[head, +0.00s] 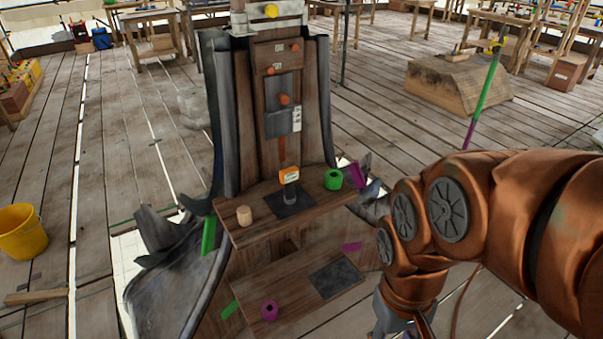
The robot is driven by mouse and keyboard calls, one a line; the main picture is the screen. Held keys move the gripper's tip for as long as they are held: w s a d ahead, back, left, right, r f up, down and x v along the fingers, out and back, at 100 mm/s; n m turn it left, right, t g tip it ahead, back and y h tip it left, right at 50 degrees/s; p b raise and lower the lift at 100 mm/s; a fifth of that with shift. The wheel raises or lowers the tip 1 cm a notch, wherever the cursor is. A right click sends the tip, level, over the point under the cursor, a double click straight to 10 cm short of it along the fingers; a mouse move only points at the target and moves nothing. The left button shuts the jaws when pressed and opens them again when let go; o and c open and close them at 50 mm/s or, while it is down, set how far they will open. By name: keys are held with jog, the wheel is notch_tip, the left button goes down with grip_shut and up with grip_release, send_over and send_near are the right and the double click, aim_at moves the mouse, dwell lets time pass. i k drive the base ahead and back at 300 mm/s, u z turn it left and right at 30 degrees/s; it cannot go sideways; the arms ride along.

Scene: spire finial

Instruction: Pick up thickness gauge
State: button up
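A small orange device with a pale face (289,175), which looks like the thickness gauge, stands upright on a short grey post on a dark square plate (304,207). The plate lies on the upper wooden shelf (250,228) of the spire structure. My copper arm comes in from the right and reaches down to the bottom edge, right of the lower shelf. Its end is cut off by the frame, so my gripper's fingers do not show. The arm's visible end is well apart from the orange device.
A green ring (333,179) and a wooden cylinder (244,215) flank the device. A magenta ring (270,310) and a dark plate (336,278) are on the lower level. Jagged grey metal sheets (175,270) stick out at left. A yellow bucket (22,231) stands far left.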

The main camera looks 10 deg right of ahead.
aim_at(288, 176)
jog(key=u, duration=0.05)
jog(key=i, duration=0.6)
jog(key=u, duration=0.85)
jog(key=i, duration=0.4)
jog(key=u, duration=0.45)
